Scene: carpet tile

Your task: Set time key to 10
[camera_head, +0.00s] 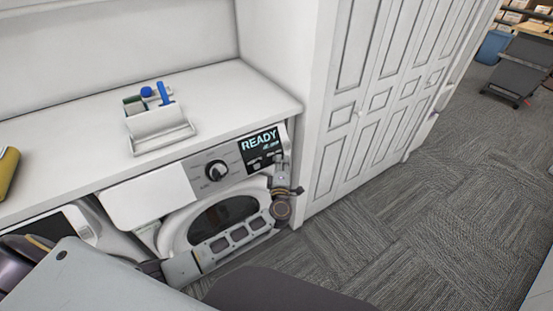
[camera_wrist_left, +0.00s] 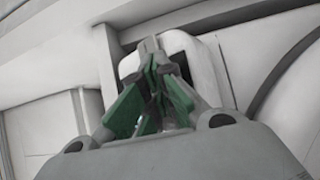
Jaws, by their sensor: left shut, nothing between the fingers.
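A white washing machine (camera_head: 150,198) stands under the counter, its round door partly hidden by my left arm. Its black display (camera_head: 260,144) reads "READY" with smaller digits below that I cannot read clearly. Small keys show under the display, but their labels are too small to tell which is the time key. A dark round knob (camera_head: 216,171) sits left of the display. My left gripper (camera_head: 283,163) is shut and empty, close to the panel's right end by the display's lower right. In the left wrist view its green-padded fingers (camera_wrist_left: 151,47) meet before a pale surface with a dark opening. My right gripper is not in view.
A white counter (camera_head: 70,136) runs above the machine and carries a white caddy (camera_head: 163,136) with blue and green items. A yellow object (camera_head: 8,170) lies at its left end. White panelled doors (camera_head: 345,125) stand close on the right. Grey carpet (camera_head: 430,200) is open beyond.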

